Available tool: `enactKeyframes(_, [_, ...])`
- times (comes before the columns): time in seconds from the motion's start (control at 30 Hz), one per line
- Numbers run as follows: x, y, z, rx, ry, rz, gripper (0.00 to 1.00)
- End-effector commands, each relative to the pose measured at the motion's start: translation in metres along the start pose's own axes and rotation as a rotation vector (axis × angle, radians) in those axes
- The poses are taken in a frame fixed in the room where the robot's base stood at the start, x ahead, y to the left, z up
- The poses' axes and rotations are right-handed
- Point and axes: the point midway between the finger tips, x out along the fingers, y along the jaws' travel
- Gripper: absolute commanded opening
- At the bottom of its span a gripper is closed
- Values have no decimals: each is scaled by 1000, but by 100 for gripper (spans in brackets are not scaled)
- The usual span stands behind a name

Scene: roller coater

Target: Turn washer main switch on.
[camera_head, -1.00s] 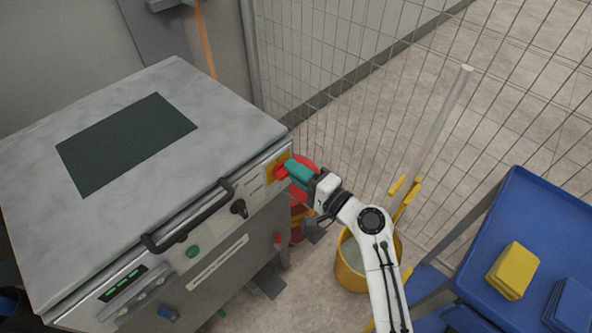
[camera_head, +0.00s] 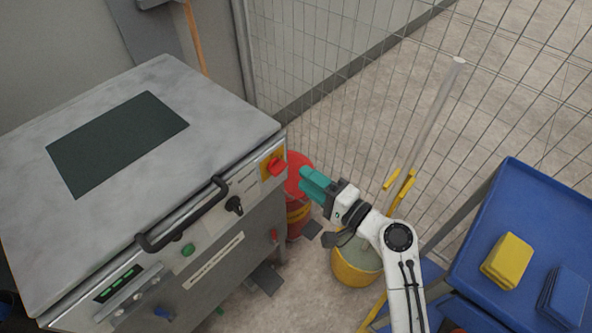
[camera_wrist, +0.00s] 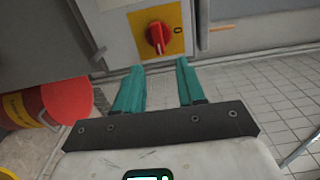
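The main switch is a red rotary knob (camera_head: 277,167) on a yellow plate (camera_head: 266,172), at the right end of the washer's front panel (camera_head: 160,255). In the wrist view the red knob (camera_wrist: 158,38) stands ahead of the fingertips, its raised grip roughly upright in the picture. A "0" mark shows on the yellow plate (camera_wrist: 176,16) to its right. My gripper (camera_head: 310,183) is right of the switch, clear of it. In the wrist view my gripper (camera_wrist: 159,66) has its teal fingers apart with nothing between them.
A black bar handle (camera_head: 185,215), a black knob (camera_head: 235,205) and a green button (camera_head: 188,249) are on the panel. A red bin (camera_head: 297,172) and yellow bucket (camera_head: 350,278) stand on the floor. A wire fence (camera_head: 340,70) is behind; a blue cart (camera_head: 530,215) is right.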

Motion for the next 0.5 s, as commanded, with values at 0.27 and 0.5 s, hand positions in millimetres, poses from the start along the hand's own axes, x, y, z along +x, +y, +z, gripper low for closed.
enactKeyframes(0.27, [-42, 1, -1, 1, 2, 0, 39])
enactKeyframes(0.5, [-49, 0, -1, 0, 1, 0, 39])
